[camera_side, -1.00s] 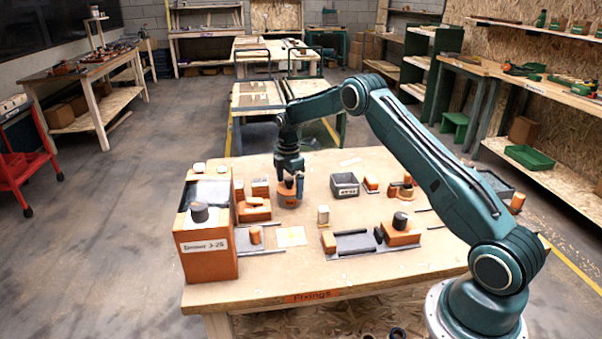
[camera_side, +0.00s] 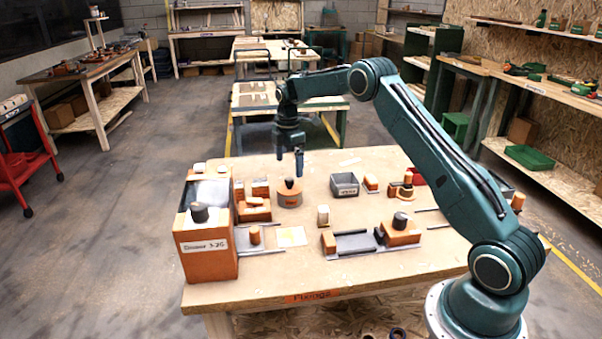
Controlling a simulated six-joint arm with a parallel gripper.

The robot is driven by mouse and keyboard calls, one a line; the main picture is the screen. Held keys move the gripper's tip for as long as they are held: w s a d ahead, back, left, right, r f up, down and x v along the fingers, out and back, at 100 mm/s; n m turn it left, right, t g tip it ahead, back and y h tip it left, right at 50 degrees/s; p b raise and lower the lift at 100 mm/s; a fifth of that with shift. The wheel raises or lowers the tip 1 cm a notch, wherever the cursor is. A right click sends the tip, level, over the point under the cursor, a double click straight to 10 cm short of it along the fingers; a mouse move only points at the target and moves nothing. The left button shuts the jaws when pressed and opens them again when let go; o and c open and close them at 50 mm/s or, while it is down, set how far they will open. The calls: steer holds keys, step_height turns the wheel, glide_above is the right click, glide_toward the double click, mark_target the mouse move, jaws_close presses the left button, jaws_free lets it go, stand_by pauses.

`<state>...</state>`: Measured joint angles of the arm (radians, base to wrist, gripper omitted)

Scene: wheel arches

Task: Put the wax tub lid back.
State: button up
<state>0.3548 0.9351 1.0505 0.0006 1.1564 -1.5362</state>
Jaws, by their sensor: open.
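A round orange tub (camera_side: 289,199), which looks like the wax tub, stands on the table left of the middle. A lid with a dark upright knob (camera_side: 289,183) sits on its top and looks level, though the seam is too small to see clearly. My gripper (camera_side: 289,168) is open and empty, pointing down just above the knob, with a small gap seeming to show between them.
An orange block fixture (camera_side: 254,209) stands close left of the tub, and a tall orange box (camera_side: 207,245) beyond it. A dark grey bin (camera_side: 344,185) is to the right. Bare tabletop lies in front of and behind the tub.

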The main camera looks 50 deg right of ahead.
mark_target(289, 179)
steer(key=shift+r, duration=2.6)
steer(key=s+a+r+m+t, duration=0.3)
steer(key=s+a+r+m, duration=0.4)
steer(key=s+a+r, duration=0.85)
steer(key=s+a+f+m+t, duration=0.1)
steer(key=s+a+m, duration=0.1)
steer(key=s, duration=1)
steer(key=s+a+m+t, duration=0.1)
steer(key=s+a+m, duration=0.2)
steer(key=s, duration=0.9)
steer(key=shift+a+f+m+t, duration=0.3)
steer(key=shift+a+f+m, duration=0.05)
steer(key=shift+m, duration=0.45)
